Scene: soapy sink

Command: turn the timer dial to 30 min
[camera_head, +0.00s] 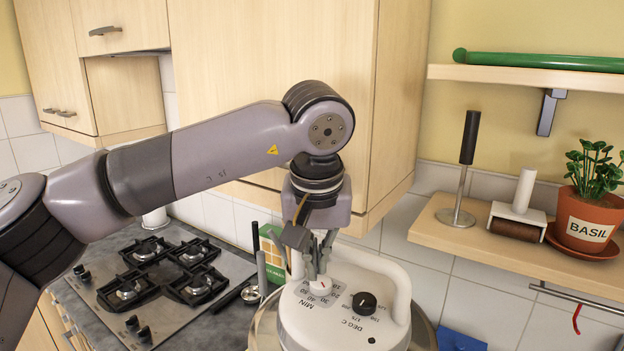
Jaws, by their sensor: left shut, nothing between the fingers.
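The white appliance (349,333) stands at the bottom centre with a looped handle. Its timer dial (321,287) is a small pale knob with a red mark, ringed by numbers and labelled MIN. My left gripper (314,272) points down just above and behind the dial, with its fingers together and nothing between them. The fingers hide part of the dial and scale; I cannot tell if they touch it or which number the mark meets. A black knob (364,303) labelled DEG C sits to the right. My right gripper is out of view.
A gas hob (164,280) is on the counter at left. Wooden cabinets (270,75) hang close behind my left arm. A shelf (443,239) at right holds a black-handled stand (468,150), a white-handled roller (519,205) and a basil pot (587,220).

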